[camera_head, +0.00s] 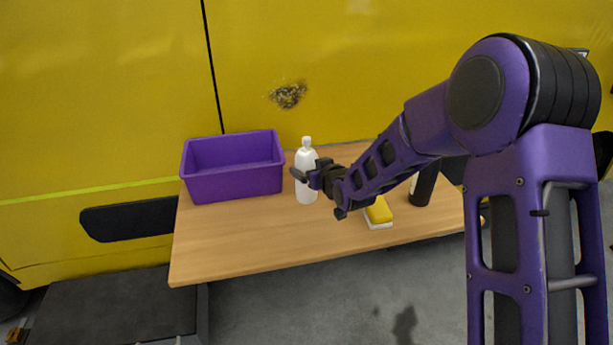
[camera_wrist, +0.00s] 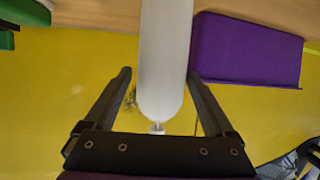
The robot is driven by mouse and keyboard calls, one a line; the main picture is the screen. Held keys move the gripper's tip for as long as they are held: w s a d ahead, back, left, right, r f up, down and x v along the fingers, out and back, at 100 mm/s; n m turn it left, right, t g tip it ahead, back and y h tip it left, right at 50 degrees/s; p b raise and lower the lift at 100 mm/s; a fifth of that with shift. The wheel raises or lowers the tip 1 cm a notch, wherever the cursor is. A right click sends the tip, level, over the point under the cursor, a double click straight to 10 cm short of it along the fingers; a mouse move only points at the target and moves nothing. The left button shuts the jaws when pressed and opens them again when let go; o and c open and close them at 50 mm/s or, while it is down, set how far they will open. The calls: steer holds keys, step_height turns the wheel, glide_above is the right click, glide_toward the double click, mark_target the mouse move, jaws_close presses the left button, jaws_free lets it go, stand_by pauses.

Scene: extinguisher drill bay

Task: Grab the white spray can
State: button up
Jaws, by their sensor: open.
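The white spray can (camera_head: 306,190) stands upright on the wooden table, just right of the purple bin. It has a slim body with a narrow neck and a small cap. My gripper (camera_head: 303,177) is at the can's upper body, and part of the can is hidden behind it in the head view. In the wrist view, which is upside down, the white can (camera_wrist: 165,50) lies between the two open fingers of my gripper (camera_wrist: 159,76). A finger is on each side of it. Whether either finger touches it is hard to tell.
A purple bin (camera_head: 235,184) stands close to the can; it also shows in the wrist view (camera_wrist: 245,50). A yellow and white block (camera_head: 379,212) and a black cylinder (camera_head: 423,186) are on the table's right. The table (camera_head: 235,245) is clear at front left.

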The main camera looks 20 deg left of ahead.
steer(key=shift+x, duration=2.6)
steer(key=shift+s+f, duration=0.1)
jaws_close()
